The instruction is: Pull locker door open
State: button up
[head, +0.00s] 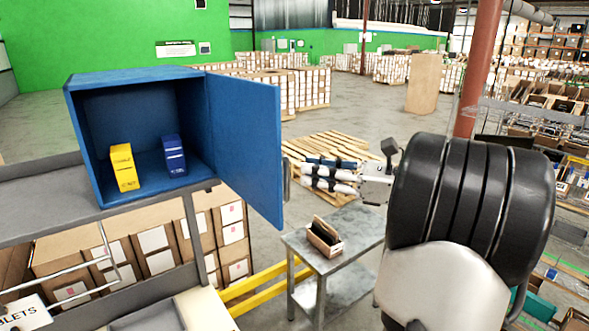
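The blue locker (85,150) stands at the left on a grey surface, with its front open. Its blue door (245,145) is swung out to the right, so the inside shows. A small grey handle (287,180) shows at the door's outer edge. Inside the locker stand a yellow box (124,168) and a dark blue box (174,156). My gripper (308,174) is just right of the door's outer edge, its fingers pointing left towards the handle. I cannot tell whether it touches the handle or how far its fingers are apart.
A grey table (345,235) with an open carton (324,238) stands below my gripper. A wooden pallet (340,146) lies on the floor behind. Brown cartons (160,250) fill the space below the locker. My arm covers much of the right side.

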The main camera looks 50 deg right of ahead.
jog(key=shift+v, duration=2.75)
